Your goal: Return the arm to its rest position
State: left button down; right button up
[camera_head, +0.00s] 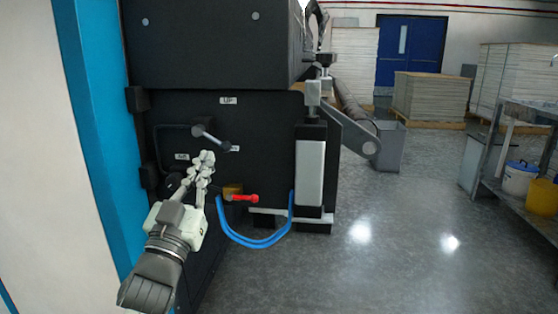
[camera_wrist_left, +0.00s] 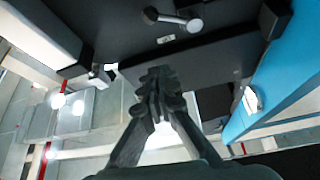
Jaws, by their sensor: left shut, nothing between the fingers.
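My left gripper (camera_head: 205,160) is shut and empty in the head view, in front of the black machine (camera_head: 215,55). It points up, just below a grey lever handle (camera_head: 210,137) on the machine's side. A red valve handle (camera_head: 244,198) is to the right of and below the fingertips. In the left wrist view, the closed fingers (camera_wrist_left: 160,82) show in the middle, with the grey lever (camera_wrist_left: 173,19) beyond them at the top. I see no contact between the fingers and the lever. My right gripper is in neither view.
A blue hose (camera_head: 255,243) loops below the red handle. A blue panel (camera_head: 97,130) stands at left. A grey bin (camera_head: 390,147) and stacked sheets (camera_head: 430,97) are behind, right. A metal shelf (camera_head: 515,165) holds buckets at the right edge. The floor (camera_head: 400,235) at right is clear.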

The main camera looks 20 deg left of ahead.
pick_arm(q)
notch_tip(320, 180, down, 28)
jog(key=s+g+p, duration=0.1)
jog(key=g+p, duration=0.1)
jog(key=g, duration=0.8)
jog(key=s+d+f+m+g+h+p, duration=0.1)
jog(key=s+d+f+g, duration=0.2)
jog(key=s+f, duration=0.7)
jog(key=s+d+f+m+g+h+p, duration=0.1)
jog(key=s+d+f+g, duration=0.2)
jog(key=s+f+g, duration=0.4)
jog(key=s+f, duration=0.3)
jog(key=shift+d+f+h, duration=0.2)
jog(key=shift+d+h, duration=0.1)
jog(key=shift+d, duration=0.1)
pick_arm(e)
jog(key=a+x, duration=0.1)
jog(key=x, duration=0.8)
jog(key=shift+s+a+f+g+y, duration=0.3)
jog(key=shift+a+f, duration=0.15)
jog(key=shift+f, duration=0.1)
